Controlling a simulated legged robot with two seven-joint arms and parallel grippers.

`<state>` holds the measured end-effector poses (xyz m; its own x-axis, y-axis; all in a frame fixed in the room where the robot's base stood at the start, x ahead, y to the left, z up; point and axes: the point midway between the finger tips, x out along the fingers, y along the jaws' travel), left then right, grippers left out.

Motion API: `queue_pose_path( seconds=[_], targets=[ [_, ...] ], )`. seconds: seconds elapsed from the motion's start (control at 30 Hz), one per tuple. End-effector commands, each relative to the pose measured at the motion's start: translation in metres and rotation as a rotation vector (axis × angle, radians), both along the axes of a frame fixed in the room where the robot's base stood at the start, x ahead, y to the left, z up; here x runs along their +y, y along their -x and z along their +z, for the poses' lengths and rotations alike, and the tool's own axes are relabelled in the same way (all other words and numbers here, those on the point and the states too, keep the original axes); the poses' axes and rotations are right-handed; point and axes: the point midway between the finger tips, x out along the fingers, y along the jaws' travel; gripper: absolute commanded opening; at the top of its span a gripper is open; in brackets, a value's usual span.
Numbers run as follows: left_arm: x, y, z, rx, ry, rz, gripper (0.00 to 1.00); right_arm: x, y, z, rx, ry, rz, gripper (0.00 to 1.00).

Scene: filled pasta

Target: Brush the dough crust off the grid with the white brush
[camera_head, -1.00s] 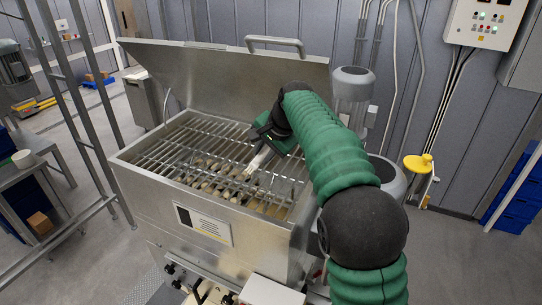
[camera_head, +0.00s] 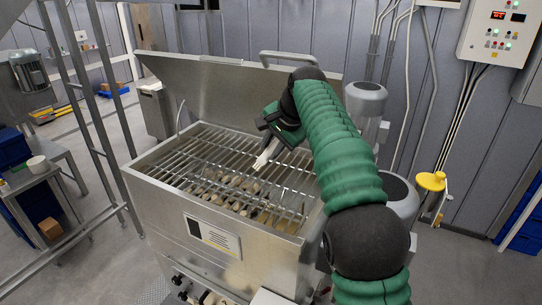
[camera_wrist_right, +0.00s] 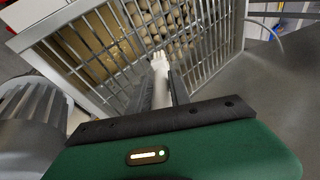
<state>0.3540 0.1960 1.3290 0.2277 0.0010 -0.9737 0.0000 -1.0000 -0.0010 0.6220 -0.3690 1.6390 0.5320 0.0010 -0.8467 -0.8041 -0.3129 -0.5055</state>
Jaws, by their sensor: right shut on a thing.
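My right gripper (camera_head: 268,127) is shut on the white brush (camera_head: 266,155) and holds it over the right part of the metal grid (camera_head: 182,150). The brush points down and toward the grid; it also shows between the fingers in the wrist view (camera_wrist_right: 160,75). I cannot tell whether its tip touches the bars. Pale brown dough crust (camera_head: 215,187) lies in several pieces at the grid, mostly in the middle and front; it also shows as a tan layer in the wrist view (camera_wrist_right: 85,50). I cannot tell which pieces lie on the bars and which below. My left gripper is not in view.
The grid sits in a steel machine (camera_head: 165,205) with its lid (camera_head: 235,85) raised behind. Grey motor housings (camera_head: 366,100) stand close on the right. A side table with a white cup (camera_head: 37,163) is at the left.

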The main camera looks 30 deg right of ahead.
Motion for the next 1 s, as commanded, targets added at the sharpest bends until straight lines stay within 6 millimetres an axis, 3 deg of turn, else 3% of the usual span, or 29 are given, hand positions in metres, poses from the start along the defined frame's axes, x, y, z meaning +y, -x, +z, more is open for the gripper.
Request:
queue_pose_path(
  seconds=[0.27,0.6,1.0],
  targets=[
    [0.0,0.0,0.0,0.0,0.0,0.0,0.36,0.0,0.0,0.002,-0.001,0.0,0.0,0.0],
    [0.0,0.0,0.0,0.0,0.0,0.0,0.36,0.0,0.0,0.031,-0.001,0.001,0.0,0.0],
    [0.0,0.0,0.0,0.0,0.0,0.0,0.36,0.0,0.0,0.031,-0.001,0.0,0.0,0.0]
  ],
)
